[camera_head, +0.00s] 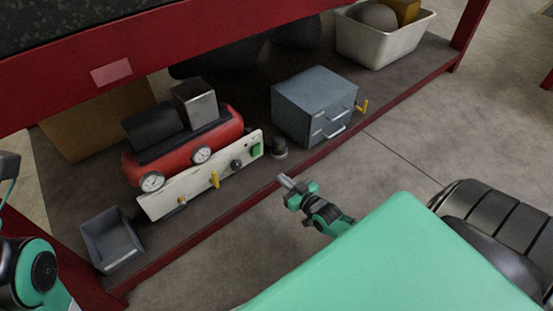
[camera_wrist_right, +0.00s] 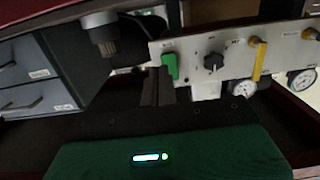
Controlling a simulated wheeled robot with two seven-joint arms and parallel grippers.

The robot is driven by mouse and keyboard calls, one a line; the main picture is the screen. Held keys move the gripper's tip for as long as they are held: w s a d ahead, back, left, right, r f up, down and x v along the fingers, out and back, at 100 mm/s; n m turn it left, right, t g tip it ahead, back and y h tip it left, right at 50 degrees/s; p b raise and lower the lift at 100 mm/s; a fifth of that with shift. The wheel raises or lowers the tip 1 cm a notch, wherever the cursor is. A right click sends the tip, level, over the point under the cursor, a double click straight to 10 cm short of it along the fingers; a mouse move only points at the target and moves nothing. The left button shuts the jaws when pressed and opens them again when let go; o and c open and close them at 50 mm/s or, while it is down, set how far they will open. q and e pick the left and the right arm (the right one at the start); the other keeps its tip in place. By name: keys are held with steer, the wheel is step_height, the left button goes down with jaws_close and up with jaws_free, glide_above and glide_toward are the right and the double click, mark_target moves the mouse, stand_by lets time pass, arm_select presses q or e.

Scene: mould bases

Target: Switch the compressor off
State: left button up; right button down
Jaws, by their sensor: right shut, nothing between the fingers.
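The red compressor (camera_head: 185,146) stands on the low shelf, with two round gauges and a pale control panel (camera_head: 165,199) in front. The panel carries a green switch (camera_head: 256,150) at its right end, a black knob (camera_head: 236,164) and a yellow valve handle (camera_head: 214,180). My right gripper (camera_head: 284,180) is shut and empty, just outside the shelf's front edge, apart from the panel. In the right wrist view the panel appears upside down; the fingers (camera_wrist_right: 158,88) show just below the green switch (camera_wrist_right: 171,65) and partly overlap the panel's edge. My left gripper is not visible, only part of its arm.
A grey drawer box (camera_head: 312,104) with handles stands right of the compressor, a small dark cylindrical thing (camera_head: 279,149) between them. A grey open bin (camera_head: 112,240) sits at the shelf's left end, a white tub (camera_head: 385,48) at the back right. The red beam (camera_head: 110,72) runs above.

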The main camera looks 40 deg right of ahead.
steer(key=shift+s+d+f+p, duration=0.1)
steer(key=shift+s+f+p, duration=0.15)
steer(key=shift+s, duration=0.65)
steer(key=shift+s+d+f+p, duration=0.1)
steer(key=shift+s+p, duration=0.15)
steer(key=shift+s, duration=0.65)
steer(key=shift+a+r, duration=0.1)
